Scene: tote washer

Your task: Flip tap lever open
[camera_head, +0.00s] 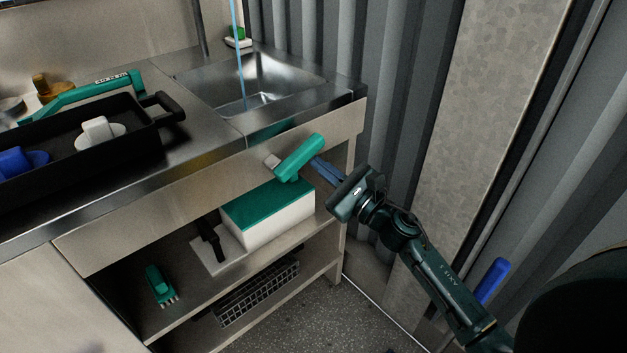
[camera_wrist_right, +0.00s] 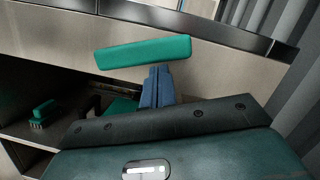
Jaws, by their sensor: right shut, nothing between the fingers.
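The tap lever (camera_head: 298,158) is a teal bar on a short pale stub at the front panel of the steel sink counter, below the basin. It lies tilted, its right end higher, in the head view. In the right wrist view the lever (camera_wrist_right: 143,52) spans the upper middle, just beyond the fingertips. My right gripper (camera_head: 319,163) is shut and empty, its blue fingers pointing at the lever from the right. The fingers (camera_wrist_right: 158,80) end close under the lever; I cannot tell whether they touch it. My left gripper is not in view.
A steel sink (camera_head: 250,79) has a thin blue vertical stream above it. A black tray (camera_head: 165,118) stands on the counter. A white box with a teal top (camera_head: 268,207) and a teal brush (camera_head: 159,285) are on the shelf below. A corrugated wall (camera_head: 400,70) stands behind.

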